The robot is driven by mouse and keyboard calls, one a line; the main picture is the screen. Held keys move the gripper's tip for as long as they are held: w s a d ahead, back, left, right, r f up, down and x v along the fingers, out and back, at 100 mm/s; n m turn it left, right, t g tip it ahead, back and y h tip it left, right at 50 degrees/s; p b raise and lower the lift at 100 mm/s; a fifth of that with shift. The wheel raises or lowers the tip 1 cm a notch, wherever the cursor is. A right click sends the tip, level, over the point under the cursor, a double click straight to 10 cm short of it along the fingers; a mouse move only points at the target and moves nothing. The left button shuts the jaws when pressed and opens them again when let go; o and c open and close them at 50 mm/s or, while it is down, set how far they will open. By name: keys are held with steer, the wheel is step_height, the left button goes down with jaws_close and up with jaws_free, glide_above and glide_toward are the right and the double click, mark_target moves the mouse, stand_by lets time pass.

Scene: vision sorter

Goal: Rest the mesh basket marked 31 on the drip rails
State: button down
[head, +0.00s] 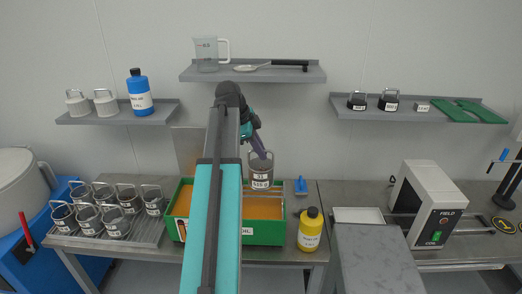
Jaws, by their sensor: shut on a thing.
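My gripper (261,153) is shut on the handle of a grey mesh basket (260,170) in the head view. The basket hangs upright below the fingers and carries small white labels; the upper one looks like 31. It is over the right part of a green tank (265,238) with orange liquid. Thin rails (264,195), which look like the drip rails, cross the tank just below the basket. I cannot tell whether the basket touches them. My arm hides the middle of the tank.
Several labelled baskets (117,225) stand on a rack at the left. A yellow bottle (310,232) stands right of the tank, with a small blue item (301,186) behind it. A white machine (428,200) is further right. Shelves (255,76) hang on the wall behind.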

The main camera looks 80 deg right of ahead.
steer(key=shift+f+b, duration=0.9)
steer(key=shift+f, duration=0.9)
steer(key=c, duration=1.8)
jaws_free()
steer(key=shift+w+r, duration=0.1)
steer(key=shift+r, duration=0.05)
steer(key=shift+b+v, duration=1.95)
steer(key=shift+v, duration=4.75)
